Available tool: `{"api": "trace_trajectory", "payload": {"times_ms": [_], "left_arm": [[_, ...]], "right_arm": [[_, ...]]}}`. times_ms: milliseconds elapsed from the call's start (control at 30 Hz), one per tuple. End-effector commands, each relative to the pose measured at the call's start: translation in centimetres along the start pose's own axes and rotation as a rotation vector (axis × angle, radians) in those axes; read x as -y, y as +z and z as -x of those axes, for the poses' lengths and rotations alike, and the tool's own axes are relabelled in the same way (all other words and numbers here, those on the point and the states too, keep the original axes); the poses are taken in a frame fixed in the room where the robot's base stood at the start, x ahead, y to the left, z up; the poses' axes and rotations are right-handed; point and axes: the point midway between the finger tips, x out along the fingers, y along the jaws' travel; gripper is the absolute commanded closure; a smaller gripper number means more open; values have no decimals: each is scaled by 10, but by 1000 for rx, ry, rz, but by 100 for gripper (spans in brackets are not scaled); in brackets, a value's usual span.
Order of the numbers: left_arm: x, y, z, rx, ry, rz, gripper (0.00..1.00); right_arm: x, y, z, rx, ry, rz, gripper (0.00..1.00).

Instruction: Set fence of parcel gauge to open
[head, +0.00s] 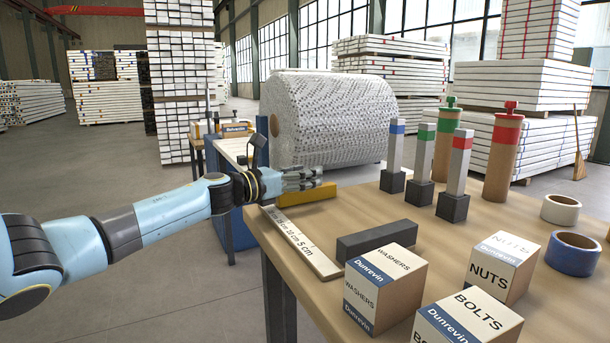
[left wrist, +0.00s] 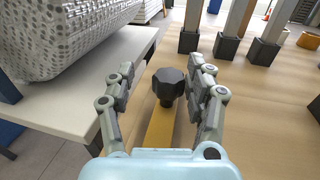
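The parcel gauge lies along the left edge of the wooden table. It has a pale scale strip (head: 303,243) with cm marks, a dark grey block (head: 377,240) near its near end and a yellow fence (head: 308,196) at its far end. My left gripper (head: 318,177) is over the yellow fence. In the left wrist view, a black knob (left wrist: 167,84) stands on the yellow fence (left wrist: 158,128). The open fingers of my left gripper (left wrist: 160,74) are on either side of the knob, with gaps visible. The knob is hidden in the head view. My right gripper is not in view.
A Washers box (head: 383,287), Nuts box (head: 489,270) and Bolts box (head: 467,320) stand at the front. Several upright posts on dark bases, including a blue-banded one (head: 395,155), stand behind. Tape rolls (head: 572,254) lie right. A large wrapped roll (head: 330,115) is beyond the fence.

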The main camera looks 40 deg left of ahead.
Motion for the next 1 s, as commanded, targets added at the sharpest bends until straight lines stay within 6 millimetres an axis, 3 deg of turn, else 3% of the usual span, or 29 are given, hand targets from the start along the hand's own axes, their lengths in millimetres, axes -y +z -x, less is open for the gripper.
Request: {"api": "trace_trajectory", "payload": {"times_ms": [333,633,1000], "left_arm": [[1,0,6,1,-3,0,46],[1,-1,48,-3,-4,0,46],[1,-1,82,-1,-5,0,46]], "right_arm": [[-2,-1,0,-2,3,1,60],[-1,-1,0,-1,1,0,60],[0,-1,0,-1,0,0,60]]}}
